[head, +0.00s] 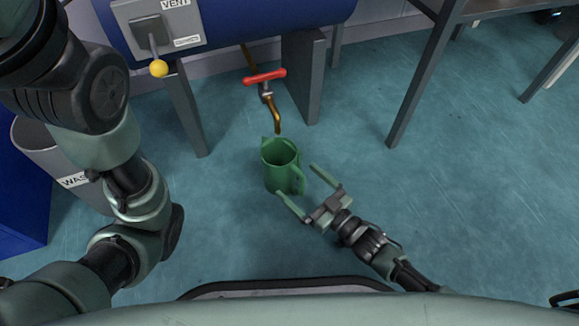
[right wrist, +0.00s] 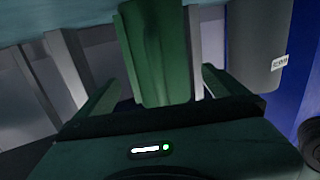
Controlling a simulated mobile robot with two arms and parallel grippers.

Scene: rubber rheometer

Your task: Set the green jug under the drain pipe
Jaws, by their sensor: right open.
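The green jug (head: 272,178) stands upright on the floor, its open top up and its handle towards my right gripper. The brass drain pipe (head: 272,107) has a red valve handle (head: 265,77), and its outlet appears just beyond the jug's rim; I cannot tell whether it is over the opening. My right gripper (head: 298,182) is open, its fingers pointing at the jug from the handle side. In the right wrist view the jug (right wrist: 160,55) shows between and beyond the two fingers, with no clear contact. My left gripper is out of view.
A blue tank (head: 235,18) on grey legs stands behind the pipe, with a yellow-knobbed vent lever (head: 158,67). A grey waste bin (head: 62,165) is at left, behind my left arm. A grey table leg (head: 418,85) stands at right. Floor right of the jug is clear.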

